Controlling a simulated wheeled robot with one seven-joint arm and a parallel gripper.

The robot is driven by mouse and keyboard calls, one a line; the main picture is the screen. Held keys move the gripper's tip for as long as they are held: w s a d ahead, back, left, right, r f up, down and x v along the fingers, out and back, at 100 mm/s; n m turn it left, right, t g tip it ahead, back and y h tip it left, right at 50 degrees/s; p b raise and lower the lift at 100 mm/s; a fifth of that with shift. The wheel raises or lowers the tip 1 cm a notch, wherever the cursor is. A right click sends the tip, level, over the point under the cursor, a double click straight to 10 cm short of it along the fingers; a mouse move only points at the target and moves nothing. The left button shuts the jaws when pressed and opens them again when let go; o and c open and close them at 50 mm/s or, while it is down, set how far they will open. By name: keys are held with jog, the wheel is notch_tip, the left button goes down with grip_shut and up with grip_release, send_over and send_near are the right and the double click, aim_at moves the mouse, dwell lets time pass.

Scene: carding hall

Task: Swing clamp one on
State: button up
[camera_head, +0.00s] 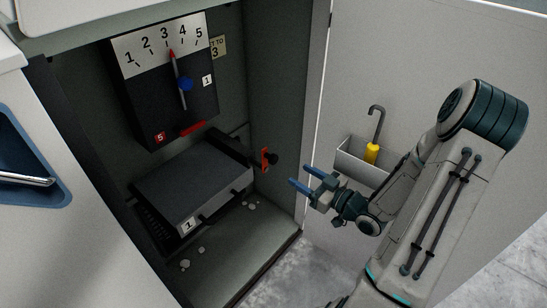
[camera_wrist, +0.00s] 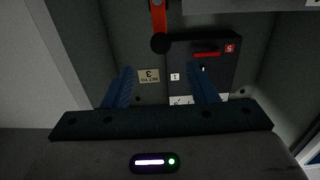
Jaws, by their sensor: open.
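A red lever (camera_head: 264,161) with a black knob (camera_head: 272,158) sticks out at the right of a dark block (camera_head: 195,180) inside the open cabinet. In the wrist view, the red lever (camera_wrist: 158,18) hangs at the top centre with its knob (camera_wrist: 160,43) lowest. The block's front has a white plate marked 1 (camera_head: 187,226). I cannot tell from lettering which part is clamp one. My gripper (camera_head: 300,177) is open and empty, just right of the knob and apart from it. In the wrist view, the knob shows beyond and between my fingers (camera_wrist: 160,72).
A dial box (camera_head: 165,80) numbered 1 to 5 has its red pointer near 3 and a blue knob. A sign (camera_head: 218,46) beside it reads 3. The open door (camera_head: 400,60) carries a bin (camera_head: 350,160) with a yellow-handled hook (camera_head: 372,152). Pale fluff lies on the cabinet floor.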

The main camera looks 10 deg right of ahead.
aim_at(276, 161)
jog(key=b+x, duration=0.2)
jog(key=x, duration=0.9)
jog(key=shift+w+a, duration=0.1)
jog(key=shift+a, duration=0.1)
grip_shut()
